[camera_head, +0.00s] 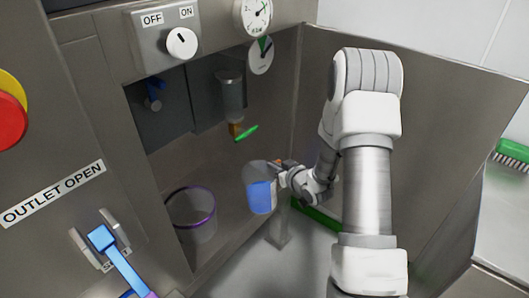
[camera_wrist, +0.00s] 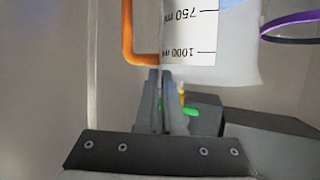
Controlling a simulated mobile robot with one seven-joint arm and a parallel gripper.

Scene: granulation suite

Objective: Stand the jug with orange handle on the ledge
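The jug (camera_head: 261,196) is in the middle of the head view, clear above and blue below. It looks roughly upright, in front of the recess. In the wrist view the jug (camera_wrist: 238,50) shows a white scale, upside down there, and its orange handle (camera_wrist: 127,30). My gripper (camera_head: 284,175) is at the jug's right side. In the wrist view my gripper's fingers (camera_wrist: 159,75) are close together on the handle's end; the exact contact is partly hidden. The recess floor (camera_head: 235,215) forms a ledge below and behind the jug.
A clear bucket with a purple rim (camera_head: 190,222) stands left of the jug in the recess. A spout (camera_head: 231,98) with a green lever (camera_head: 246,133) hangs above. A steel wall (camera_head: 430,130) stands right of the recess. A green brush (camera_head: 513,153) lies on the right worktop.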

